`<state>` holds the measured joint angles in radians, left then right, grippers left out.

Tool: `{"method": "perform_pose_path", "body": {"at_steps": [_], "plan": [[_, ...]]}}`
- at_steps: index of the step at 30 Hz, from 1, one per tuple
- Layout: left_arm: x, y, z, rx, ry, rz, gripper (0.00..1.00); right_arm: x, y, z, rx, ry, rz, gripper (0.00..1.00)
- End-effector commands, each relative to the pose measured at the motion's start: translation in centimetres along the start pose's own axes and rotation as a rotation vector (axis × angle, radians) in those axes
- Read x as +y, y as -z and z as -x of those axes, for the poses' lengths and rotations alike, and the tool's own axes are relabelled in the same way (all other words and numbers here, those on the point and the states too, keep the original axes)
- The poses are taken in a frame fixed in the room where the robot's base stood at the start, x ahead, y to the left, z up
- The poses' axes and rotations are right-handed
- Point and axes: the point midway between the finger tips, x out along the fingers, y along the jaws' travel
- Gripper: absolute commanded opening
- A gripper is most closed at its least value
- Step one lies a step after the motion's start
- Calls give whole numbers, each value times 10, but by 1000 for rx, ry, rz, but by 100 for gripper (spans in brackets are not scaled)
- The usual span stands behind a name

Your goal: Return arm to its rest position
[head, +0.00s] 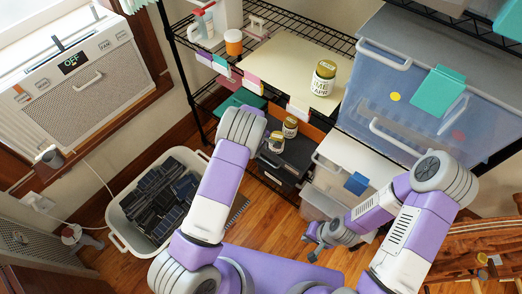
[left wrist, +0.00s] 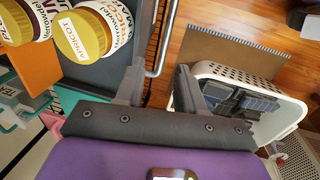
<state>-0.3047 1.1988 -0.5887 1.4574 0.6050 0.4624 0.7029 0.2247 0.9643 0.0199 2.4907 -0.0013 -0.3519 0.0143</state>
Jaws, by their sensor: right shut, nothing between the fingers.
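My left arm rises through the middle of the head view to its grey and white wrist (head: 243,126), which hides the left gripper there. In the left wrist view the left gripper (left wrist: 158,85) has its two dark fingers apart with nothing between them. My right arm bends at the right of the head view, and its small dark gripper (head: 314,240) is shut and empty, low over the wood floor beside a clear drawer box.
Two jars (head: 290,127) (head: 277,142) stand on a dark drawer unit (head: 284,165) close to my left wrist. A white bin (head: 126,225) of dark blocks stands on the floor at left. A wire shelf holds another jar (head: 323,78) and a large clear bin (head: 395,95).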

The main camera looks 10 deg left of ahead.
Motion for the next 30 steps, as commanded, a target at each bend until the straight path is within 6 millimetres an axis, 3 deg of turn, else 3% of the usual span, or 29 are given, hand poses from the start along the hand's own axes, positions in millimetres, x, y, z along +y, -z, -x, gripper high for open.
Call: {"method": "perform_pose_path", "body": {"at_steps": [20, 23, 26, 30], "plan": [[-4, 0, 5, -1, 5, -3, 38, -1, 0, 2, 0, 0, 0, 0], [-24, 0, 0, -7, 28, -28, 38, -2, 0, 4, 0, 0, 0, 0], [-67, -5, -10, -25, 70, -96, 38, -3, 0, 8, 0, 0, 0, 0], [-139, -34, -15, -85, 110, -276, 38, -6, -1, 15, 0, 0, 0, 0]]}}
